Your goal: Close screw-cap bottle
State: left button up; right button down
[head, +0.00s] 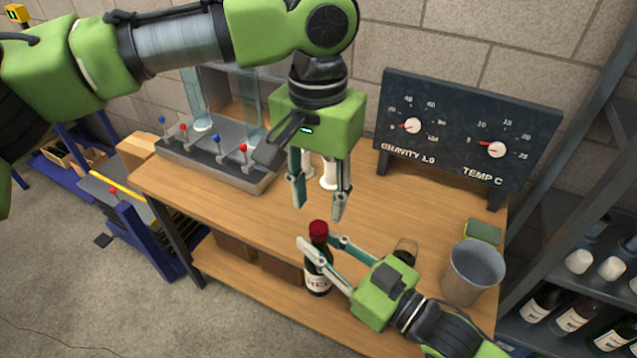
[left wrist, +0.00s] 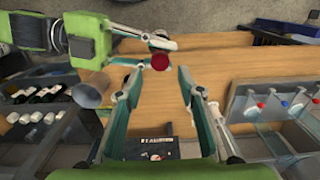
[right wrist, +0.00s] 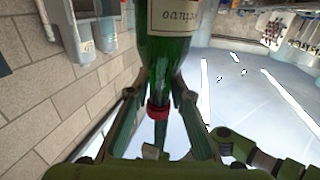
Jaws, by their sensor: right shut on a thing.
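The dark green bottle (head: 318,275) with a white label stands upright at the front edge of the wooden bench. A red cap (head: 318,229) sits at its top; how tightly it is seated cannot be told. My right gripper (head: 318,243) is shut around the bottle's neck just under the cap, one finger on each side. The right wrist view shows the bottle (right wrist: 170,45) upside down, with the red cap (right wrist: 158,110) between the fingers. My left gripper (head: 318,212) points down, open and empty, above the cap. In the left wrist view the cap (left wrist: 160,62) lies between its spread fingertips.
A grey metal bucket (head: 472,272), a sponge (head: 483,231) and a small glass (head: 405,250) stand at the bench's right. A dial board (head: 465,130) and a lever-topped filler (head: 215,158) stand behind. A bottle rack (head: 580,275) is at right. The bench's left middle is clear.

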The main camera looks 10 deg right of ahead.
aim_at(318, 227)
pick_arm(q)
jog(key=shift+f, duration=2.75)
jog(key=shift+c, duration=0.2)
grip_shut()
jog(key=m, duration=0.5)
jog(key=shift+s, duration=0.1)
jog(key=m, duration=0.3)
jog(key=shift+m, duration=0.4)
jog(key=shift+o, duration=0.7)
grip_release()
